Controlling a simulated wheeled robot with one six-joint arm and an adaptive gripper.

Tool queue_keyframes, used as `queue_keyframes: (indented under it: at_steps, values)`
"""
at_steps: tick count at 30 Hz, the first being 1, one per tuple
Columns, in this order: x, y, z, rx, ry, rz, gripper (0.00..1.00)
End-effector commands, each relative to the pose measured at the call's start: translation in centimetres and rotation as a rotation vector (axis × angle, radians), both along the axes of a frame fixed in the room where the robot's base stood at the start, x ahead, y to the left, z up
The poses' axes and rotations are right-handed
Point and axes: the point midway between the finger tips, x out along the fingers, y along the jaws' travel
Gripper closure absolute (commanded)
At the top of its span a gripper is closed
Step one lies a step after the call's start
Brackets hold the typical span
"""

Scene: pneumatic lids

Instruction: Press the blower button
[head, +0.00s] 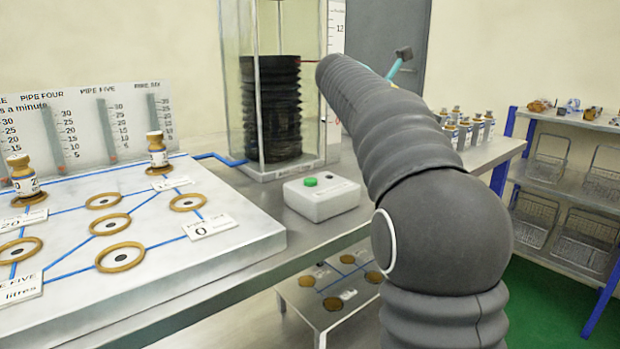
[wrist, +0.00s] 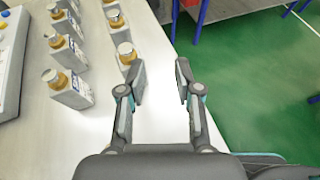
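The blower button is a green button (head: 310,181) on top of a light grey box (head: 322,199) on the bench, just in front of the glass case with the black bellows. My gripper (wrist: 160,84) is open in the wrist view, its fingers apart with nothing between them. It is over the edge of a white table that holds bottles, well to the right of the button. In the head view my arm hides most of the gripper; only a teal and grey part of it (head: 400,60) shows behind the arm. The button is not in the wrist view.
Several bottles with brown caps (wrist: 68,87) stand left of my gripper. A black bellows (head: 270,108) stands in the glass case behind the box. A board with rings and blue lines (head: 240,243) lies left. Shelves with wire baskets (head: 575,185) stand right.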

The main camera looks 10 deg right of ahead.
Motion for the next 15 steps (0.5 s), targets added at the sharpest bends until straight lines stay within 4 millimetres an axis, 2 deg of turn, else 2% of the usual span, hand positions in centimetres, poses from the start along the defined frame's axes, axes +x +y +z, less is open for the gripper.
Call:
queue_keyframes:
  at_steps: [1,3,15]
  values:
    - [0.0,0.0,0.0,0.0,0.0,0.0,0.87]
    - [0.0,0.0,0.0,0.0,0.0,0.0,1.0]
    - [0.0,0.0,0.0,0.0,0.0,0.0,1.0]
